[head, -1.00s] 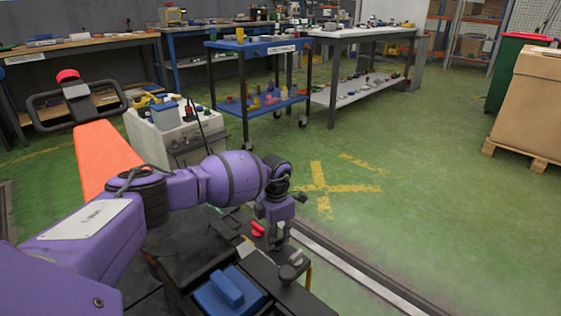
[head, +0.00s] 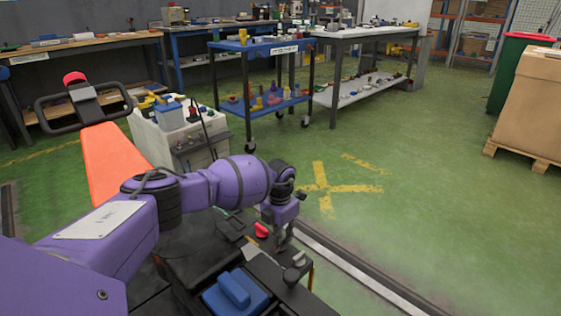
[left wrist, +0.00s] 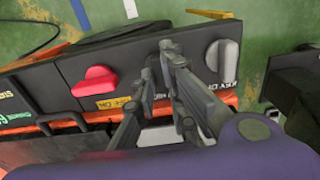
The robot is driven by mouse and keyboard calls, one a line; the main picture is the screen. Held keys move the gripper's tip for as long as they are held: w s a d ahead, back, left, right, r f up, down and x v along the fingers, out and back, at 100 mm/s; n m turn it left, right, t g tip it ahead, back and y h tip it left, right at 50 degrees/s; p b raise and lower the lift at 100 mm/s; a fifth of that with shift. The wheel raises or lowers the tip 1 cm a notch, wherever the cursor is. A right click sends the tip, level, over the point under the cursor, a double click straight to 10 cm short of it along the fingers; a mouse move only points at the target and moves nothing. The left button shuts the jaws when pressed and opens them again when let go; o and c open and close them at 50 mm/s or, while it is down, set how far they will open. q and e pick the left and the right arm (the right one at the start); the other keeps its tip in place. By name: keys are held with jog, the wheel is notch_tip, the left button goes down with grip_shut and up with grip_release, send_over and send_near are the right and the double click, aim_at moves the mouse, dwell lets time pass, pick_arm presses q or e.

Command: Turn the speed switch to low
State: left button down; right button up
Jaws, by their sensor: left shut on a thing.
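My left gripper (head: 281,238) reaches down to the dark control panel (left wrist: 75,70). In the left wrist view its two fingers (left wrist: 160,65) are close together at the panel's middle. They are shut on a small switch that the fingers almost wholly hide, so its setting cannot be read. A red knob (left wrist: 95,82) sits on the panel left of the fingers; it also shows in the head view (head: 261,230). A grey knob (left wrist: 222,58) sits to their right, apart from them. The panel lettering is upside down and too small to read surely. My right gripper is out of view.
A blue block-shaped part (head: 234,290) lies near the panel in front. An orange beam with a black handle (head: 83,98) stands at the left. Behind are a white cabinet (head: 185,135) and a blue cart (head: 262,48). Green floor (head: 420,210) at the right is clear.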

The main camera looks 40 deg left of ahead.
pick_arm(q)
jog(key=shift+w+r, duration=0.1)
jog(key=c, duration=1.8)
grip_release()
notch_tip(320, 180, up, 12)
